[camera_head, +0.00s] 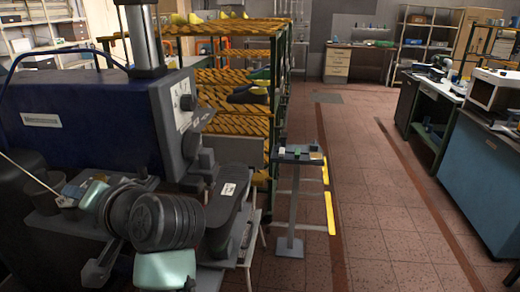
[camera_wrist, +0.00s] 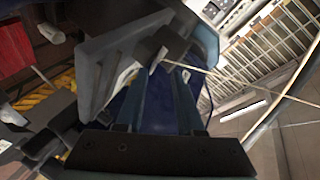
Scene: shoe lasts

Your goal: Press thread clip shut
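In the wrist view the thread (camera_wrist: 250,89) comes from the right and ends near my fingertips. My gripper (camera_wrist: 161,73) has two long blue-grey fingers, apart, with a dark blue gap between them. A small dark block (camera_wrist: 158,46) is just beyond the fingertips; I cannot tell whether it is the thread clip or whether it touches them. No clip jaws can be made out.
A big dark blue machine (camera_head: 75,115) fills the left. A small stand (camera_head: 299,154) with little items is right of centre. Orange shelves (camera_head: 235,127) stand behind. The tiled floor (camera_head: 375,200) to the right is clear.

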